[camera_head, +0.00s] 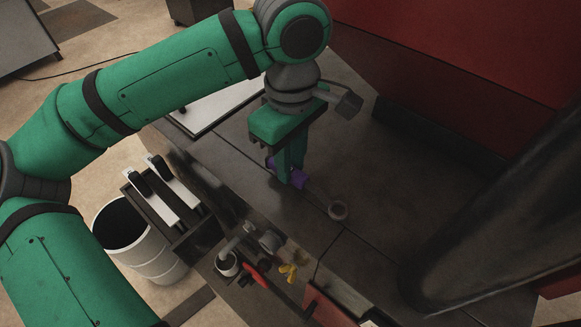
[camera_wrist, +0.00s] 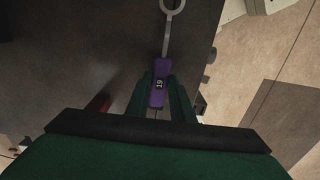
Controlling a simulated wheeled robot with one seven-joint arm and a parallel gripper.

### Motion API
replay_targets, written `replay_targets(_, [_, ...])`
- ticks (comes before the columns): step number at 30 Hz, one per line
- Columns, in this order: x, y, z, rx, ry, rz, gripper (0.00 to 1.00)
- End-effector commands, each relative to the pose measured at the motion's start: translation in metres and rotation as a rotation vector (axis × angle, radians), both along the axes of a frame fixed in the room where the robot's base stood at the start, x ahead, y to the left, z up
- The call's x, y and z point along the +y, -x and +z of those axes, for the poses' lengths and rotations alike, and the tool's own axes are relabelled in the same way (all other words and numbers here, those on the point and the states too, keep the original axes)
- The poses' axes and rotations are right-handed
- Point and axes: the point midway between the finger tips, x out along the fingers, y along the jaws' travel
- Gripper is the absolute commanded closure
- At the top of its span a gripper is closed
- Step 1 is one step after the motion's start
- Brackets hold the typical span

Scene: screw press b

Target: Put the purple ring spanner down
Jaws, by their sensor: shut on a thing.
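The purple ring spanner (camera_head: 299,179) is in the jaws of my gripper (camera_head: 287,168), over the dark table top. In the wrist view, the purple handle of the spanner (camera_wrist: 160,88), marked 19, sits between the two green fingers of my gripper (camera_wrist: 161,82). Its grey shank points away from me to the ring end, which is partly cut off at the top edge. In the head view the ring end points to the lower right. I cannot tell whether the spanner touches the table.
A cup (camera_head: 227,265), a red-handled tool (camera_head: 255,276) and a yellow piece (camera_head: 289,271) are near the front edge. A rack (camera_head: 166,208) and a white bin (camera_head: 157,263) stand left. A red machine body (camera_head: 465,70) and dark column (camera_head: 500,215) bound the right. The middle table is clear.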

Motion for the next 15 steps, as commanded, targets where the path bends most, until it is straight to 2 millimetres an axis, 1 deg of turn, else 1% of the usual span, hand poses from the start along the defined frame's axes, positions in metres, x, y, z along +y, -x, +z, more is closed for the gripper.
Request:
replay_targets(1, [0.000,0.001,-0.009,0.001,0.000,-0.001,1.00])
replay_targets(4, [0.000,0.001,-0.019,0.001,0.000,0.000,1.00])
replay_targets(10, [0.000,0.001,-0.021,-0.001,-0.001,0.000,1.00])
replay_targets(11, [0.000,0.001,-0.021,0.000,-0.001,0.000,0.74])
replay_targets(12, [0.000,0.001,-0.021,0.000,-0.001,0.000,0.65])
replay_targets(13, [0.000,0.001,-0.021,0.000,-0.001,0.000,0.61])
replay_targets(15, [0.000,0.001,-0.021,0.000,-0.001,0.000,0.61])
